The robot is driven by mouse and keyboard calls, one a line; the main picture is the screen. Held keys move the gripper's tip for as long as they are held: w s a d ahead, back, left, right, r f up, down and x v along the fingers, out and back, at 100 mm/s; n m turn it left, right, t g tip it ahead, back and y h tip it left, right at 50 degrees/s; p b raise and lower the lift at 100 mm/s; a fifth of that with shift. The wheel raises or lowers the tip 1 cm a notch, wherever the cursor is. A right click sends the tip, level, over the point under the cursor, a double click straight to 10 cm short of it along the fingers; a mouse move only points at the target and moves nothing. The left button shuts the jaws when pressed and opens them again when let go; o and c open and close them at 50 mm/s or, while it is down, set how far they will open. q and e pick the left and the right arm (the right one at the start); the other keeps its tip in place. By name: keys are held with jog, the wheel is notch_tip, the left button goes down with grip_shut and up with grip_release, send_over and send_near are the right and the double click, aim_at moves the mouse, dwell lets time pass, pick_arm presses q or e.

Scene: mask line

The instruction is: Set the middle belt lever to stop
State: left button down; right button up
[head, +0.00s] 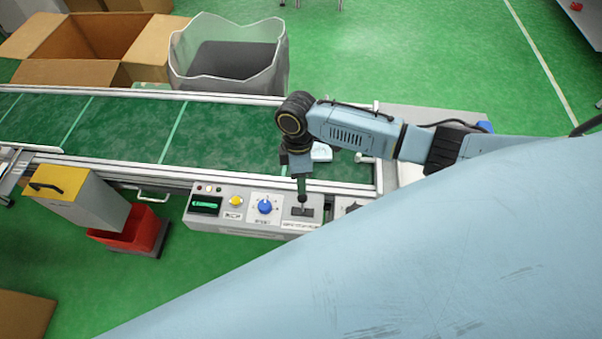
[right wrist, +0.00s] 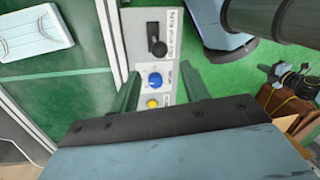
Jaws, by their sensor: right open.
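The control panel (head: 222,222) is a grey box along the belt's near edge. Its black lever (head: 302,209) stands on a dark plate, right of a blue dial (head: 265,207) and a yellow button (head: 236,201). My right gripper (head: 301,183) points down just over the lever, and I cannot tell from this view whether they touch. In the right wrist view the right gripper (right wrist: 160,72) is open, its two fingers apart on either side of the panel. The lever (right wrist: 157,46) shows beyond the fingertips with nothing gripped. My left gripper is not in view.
A white mask pack (head: 321,152) lies on the green conveyor belt (head: 220,140), partly behind my right gripper. A clear-lined bin (head: 228,85) and open cardboard box (head: 75,70) stand behind the belt. A red bin (head: 128,230) and yellow-topped box (head: 85,200) are at left.

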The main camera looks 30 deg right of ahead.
jog(key=shift+w+d+r, duration=0.1)
jog(key=shift+w+r, duration=0.05)
jog(key=shift+r, duration=0.8)
jog(key=shift+w+r, duration=0.15)
jog(key=shift+r, duration=0.8)
jog(key=shift+s, duration=0.1)
